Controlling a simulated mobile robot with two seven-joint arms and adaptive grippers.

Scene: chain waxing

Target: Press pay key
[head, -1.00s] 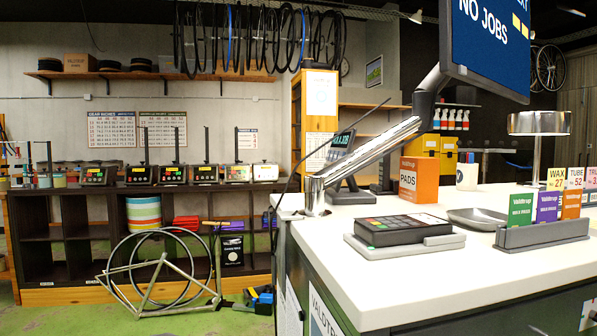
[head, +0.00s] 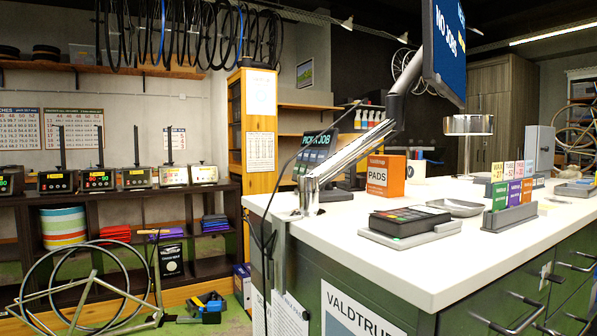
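A dark key terminal (head: 409,219) with coloured keys on its top lies on a grey base (head: 440,233) on the white counter (head: 385,272), right of the monitor arm's foot. Its separate keys are too small to read, so I cannot tell which one is the pay key. A tilted screen (head: 318,150) with "PICK A JOB" stands behind it, and a hanging monitor (head: 443,50) reads "NO JOBS". Neither of my grippers shows in the head view.
An orange PADS box (head: 386,176), a metal dish (head: 456,207) and a card holder (head: 510,219) stand on the counter. A silver monitor arm (head: 350,152) rises at its left corner. A bicycle frame (head: 95,300) stands on the floor at left. The counter's front strip is clear.

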